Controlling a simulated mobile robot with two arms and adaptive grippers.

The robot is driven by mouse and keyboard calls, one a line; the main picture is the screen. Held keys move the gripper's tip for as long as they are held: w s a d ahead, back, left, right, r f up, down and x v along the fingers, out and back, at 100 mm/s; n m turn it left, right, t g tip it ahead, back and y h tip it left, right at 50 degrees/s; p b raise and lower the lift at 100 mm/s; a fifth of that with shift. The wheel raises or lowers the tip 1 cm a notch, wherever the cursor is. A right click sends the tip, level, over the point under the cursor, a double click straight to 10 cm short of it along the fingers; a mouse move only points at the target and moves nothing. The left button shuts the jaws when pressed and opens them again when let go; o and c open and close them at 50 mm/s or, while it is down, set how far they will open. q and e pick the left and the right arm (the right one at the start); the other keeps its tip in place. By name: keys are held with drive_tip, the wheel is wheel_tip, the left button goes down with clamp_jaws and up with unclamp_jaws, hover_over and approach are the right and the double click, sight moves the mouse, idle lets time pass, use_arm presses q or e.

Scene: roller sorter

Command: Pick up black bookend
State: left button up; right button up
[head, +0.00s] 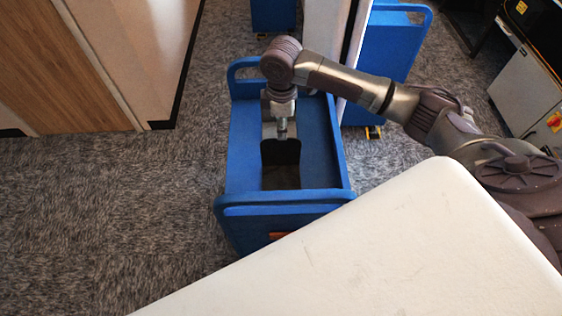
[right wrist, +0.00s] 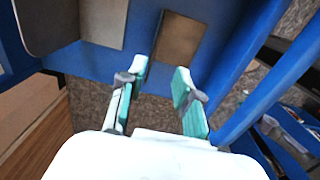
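The black bookend (head: 280,152) stands in the blue cart in the head view; its dark upright plate has a rounded top edge. My right gripper (head: 282,130) points down into the cart, at the plate's far side in the picture. In the right wrist view its two teal fingers (right wrist: 160,80) are apart with nothing between them. Beyond them lies a flat brownish plate (right wrist: 178,40). A dark plate with a rounded corner (right wrist: 45,22) shows at upper left; I cannot tell which of these belongs to the bookend. My left gripper is not in view.
The blue cart's near rim (head: 285,205) and side walls surround the gripper. A second blue cart (head: 390,42) stands behind at the right. A wood-panelled wall (head: 65,65) is at the left. Carpet (head: 90,210) is clear left of the cart.

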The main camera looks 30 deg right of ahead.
drive_tip(key=f, duration=0.2)
drive_tip(key=f+p, duration=0.1)
drive_tip(key=f, duration=0.1)
drive_tip(key=w+f+p, duration=0.1)
drive_tip(key=f, duration=0.2)
drive_tip(key=shift+d, duration=0.15)
drive_tip(key=shift+f, duration=0.3)
drive_tip(key=c, duration=0.6)
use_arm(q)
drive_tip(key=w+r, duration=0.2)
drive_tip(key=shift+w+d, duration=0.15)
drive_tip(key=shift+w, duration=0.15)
use_arm(e)
clamp_jaws()
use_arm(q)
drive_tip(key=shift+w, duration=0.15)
use_arm(e)
drive_tip(key=shift+w, duration=0.1)
